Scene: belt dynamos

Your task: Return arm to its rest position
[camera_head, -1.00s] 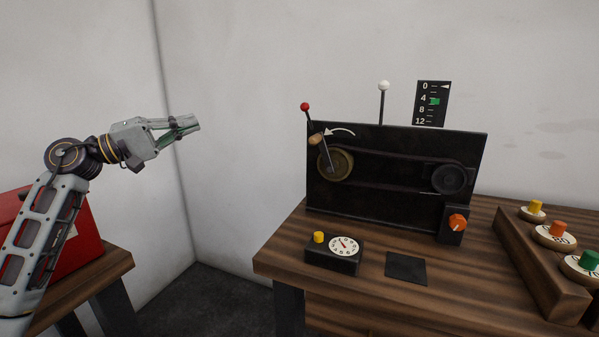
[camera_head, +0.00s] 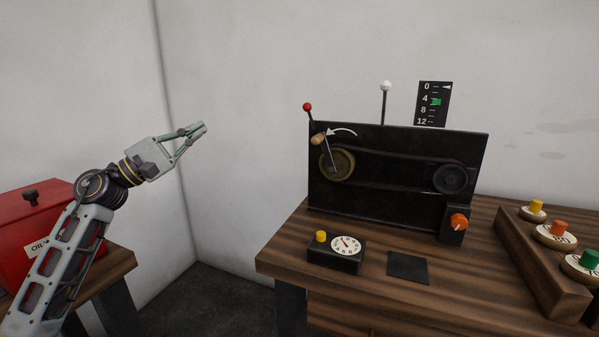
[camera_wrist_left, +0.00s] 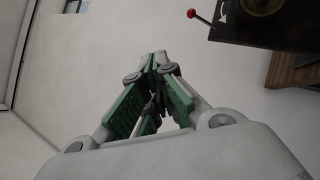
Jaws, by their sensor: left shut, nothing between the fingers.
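My left gripper (camera_head: 201,128) is shut and empty, raised in the air in front of the white wall, left of the belt machine. In the left wrist view its fingertips (camera_wrist_left: 158,56) meet, with the green pads facing each other. The belt machine is a black panel (camera_head: 400,140) with a crank wheel (camera_head: 338,164), a wooden crank handle (camera_head: 318,140), a belt and a dark pulley (camera_head: 450,179). The gripper is well apart from it. My right gripper is not in view.
A red oil box (camera_head: 50,215) stands on a side table behind my left arm. The wooden workbench (camera_head: 350,285) bears a dial box (camera_head: 336,253), a dark pad (camera_head: 408,267), an orange knob (camera_head: 459,221) and a tray (camera_head: 545,265) of coloured-knob discs. The space between the tables is free.

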